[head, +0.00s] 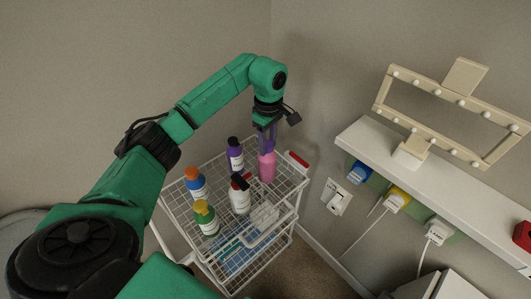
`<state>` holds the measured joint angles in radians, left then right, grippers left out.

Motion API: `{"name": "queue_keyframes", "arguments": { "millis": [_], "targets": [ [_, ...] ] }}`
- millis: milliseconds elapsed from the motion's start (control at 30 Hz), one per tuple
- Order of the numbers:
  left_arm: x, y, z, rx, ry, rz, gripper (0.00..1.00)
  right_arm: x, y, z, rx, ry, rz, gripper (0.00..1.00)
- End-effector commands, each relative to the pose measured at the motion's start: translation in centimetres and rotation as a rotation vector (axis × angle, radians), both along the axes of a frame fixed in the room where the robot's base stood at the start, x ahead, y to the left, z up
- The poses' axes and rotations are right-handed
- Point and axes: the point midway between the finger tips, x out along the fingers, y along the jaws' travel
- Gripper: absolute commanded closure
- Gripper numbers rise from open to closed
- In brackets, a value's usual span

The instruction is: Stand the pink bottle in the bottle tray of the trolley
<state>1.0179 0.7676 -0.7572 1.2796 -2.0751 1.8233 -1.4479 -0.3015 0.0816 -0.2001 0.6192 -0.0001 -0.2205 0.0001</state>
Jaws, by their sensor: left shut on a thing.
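The pink bottle (267,167) is upright at the back right of the white wire trolley's (166,205) top level, near a red piece on the trolley's rim. My left gripper (266,146) points straight down from above and is shut on the top of the pink bottle. The fingers cover the bottle's upper end. I cannot tell whether the bottle's base touches the tray floor. My right gripper is not in view.
The trolley also holds a purple bottle (235,156), a blue bottle with an orange cap (197,186), a green bottle with a yellow cap (207,222) and a white bottle (239,200). A white shelf (430,185) with a beige frame stands right, with cables and plugs below. Walls close in behind.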

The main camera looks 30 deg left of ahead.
Motion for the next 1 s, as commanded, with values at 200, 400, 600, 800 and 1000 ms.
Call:
{"name": "queue_keyframes", "arguments": {
  "millis": [200,400,600,800,1000],
  "targets": [
    [-0.1,0.0,-3.2,-0.002,0.002,0.000,1.00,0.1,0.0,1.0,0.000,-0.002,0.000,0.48],
    [0.0,-0.1,-5.8,-0.001,-0.002,-0.002,1.00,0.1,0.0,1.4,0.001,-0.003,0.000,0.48],
    [0.0,0.0,-5.9,0.000,-0.001,-0.002,0.29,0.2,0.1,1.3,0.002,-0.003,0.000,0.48],
    [0.0,0.0,-5.8,0.000,-0.002,-0.001,0.24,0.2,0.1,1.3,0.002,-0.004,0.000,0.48],
    [0.1,0.0,-5.4,0.000,-0.003,-0.001,0.24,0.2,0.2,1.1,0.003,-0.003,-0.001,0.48]
  ]
}}
